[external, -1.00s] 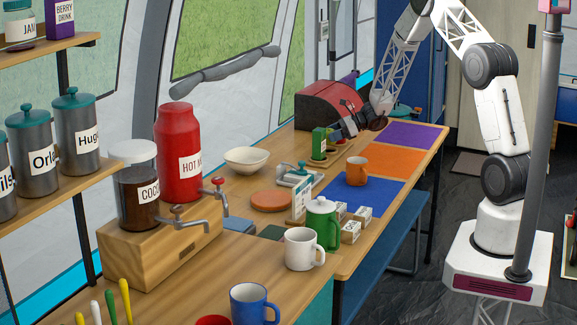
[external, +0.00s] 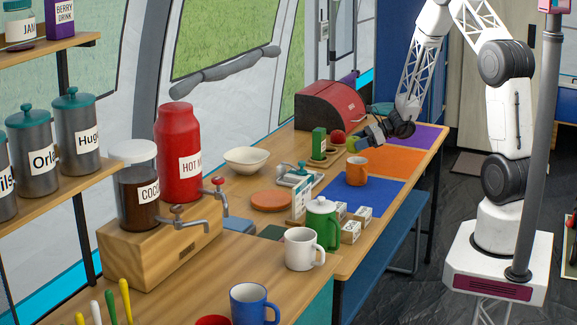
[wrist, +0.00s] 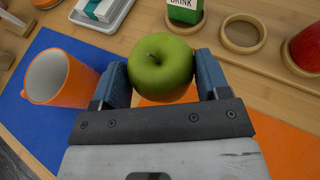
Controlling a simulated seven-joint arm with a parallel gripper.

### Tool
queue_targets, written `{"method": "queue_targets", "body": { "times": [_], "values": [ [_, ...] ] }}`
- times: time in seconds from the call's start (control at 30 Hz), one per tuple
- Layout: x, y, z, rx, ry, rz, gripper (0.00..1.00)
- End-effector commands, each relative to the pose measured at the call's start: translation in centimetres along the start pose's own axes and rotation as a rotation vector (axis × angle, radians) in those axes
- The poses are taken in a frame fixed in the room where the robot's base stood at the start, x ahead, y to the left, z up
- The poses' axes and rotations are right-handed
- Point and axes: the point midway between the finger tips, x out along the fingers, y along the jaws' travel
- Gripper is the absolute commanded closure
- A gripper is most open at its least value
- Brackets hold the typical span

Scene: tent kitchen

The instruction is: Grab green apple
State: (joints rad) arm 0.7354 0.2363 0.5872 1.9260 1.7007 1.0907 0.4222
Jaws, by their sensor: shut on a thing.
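The green apple (wrist: 161,68) is held between the two blue finger pads of my gripper (wrist: 161,84) in the wrist view. The apple is upright with its stem showing. In the external view my gripper (external: 362,138) is above the table near the orange mat, with a small part of the apple (external: 352,145) showing at its tip. The apple appears raised off the table.
An orange mug (external: 357,171) stands on the blue mat (external: 350,196), left of my gripper in the wrist view. A wooden holder (wrist: 243,34) with rings carries a green drink carton (external: 319,142) and a red apple (external: 337,137). The orange mat (external: 383,160) is clear.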

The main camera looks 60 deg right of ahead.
Motion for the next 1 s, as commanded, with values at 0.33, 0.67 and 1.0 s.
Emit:
{"method": "queue_targets", "body": {
  "times": [0.33,0.67,1.0],
  "values": [
    [-0.44,0.77,-0.12,0.001,0.0,0.0,0.57],
    [-0.43,0.74,-0.11,0.0,0.0,0.0,0.57],
    [-0.43,0.73,-0.1,0.0,0.0,0.0,0.57]
  ]
}}
